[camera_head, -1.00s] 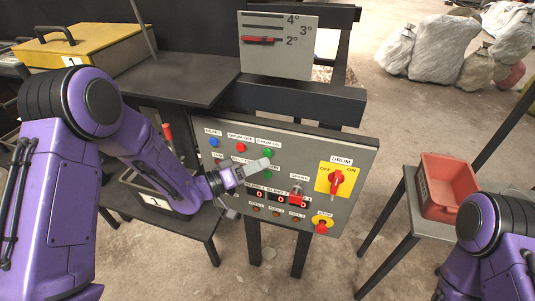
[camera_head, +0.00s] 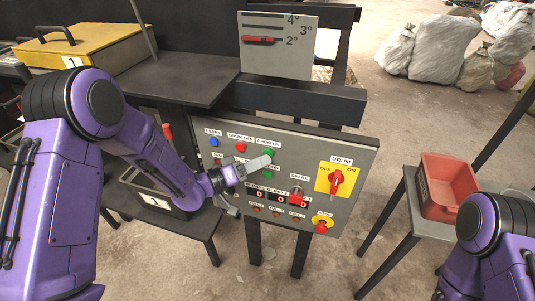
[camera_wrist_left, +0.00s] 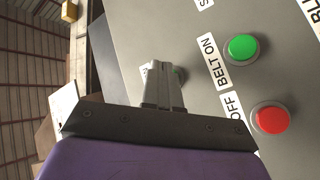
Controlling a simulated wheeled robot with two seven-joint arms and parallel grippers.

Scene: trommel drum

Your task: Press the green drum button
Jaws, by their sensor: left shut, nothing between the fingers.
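The grey control panel (camera_head: 345,215) faces me, with the green drum button (camera_head: 268,153) in its top row under the DRUM ON label. My left gripper (camera_head: 266,161) is shut and empty, its fingertips just below the drum button and overlapping its lower edge in the head view. In the left wrist view the shut fingers (camera_wrist_left: 160,80) point at the panel and mostly hide a button and its label; a bit of green shows beside them. I cannot tell whether the fingertips touch the button. My right gripper is out of view.
The red DRUM OFF button (camera_head: 241,147) and blue RESET button (camera_head: 214,141) are to the left. The green BELT ON button (camera_wrist_left: 243,47) and red BELT OFF button (camera_wrist_left: 270,118) are nearby. A red rotary switch (camera_head: 337,181) and red stop button (camera_head: 321,227) sit to the right.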

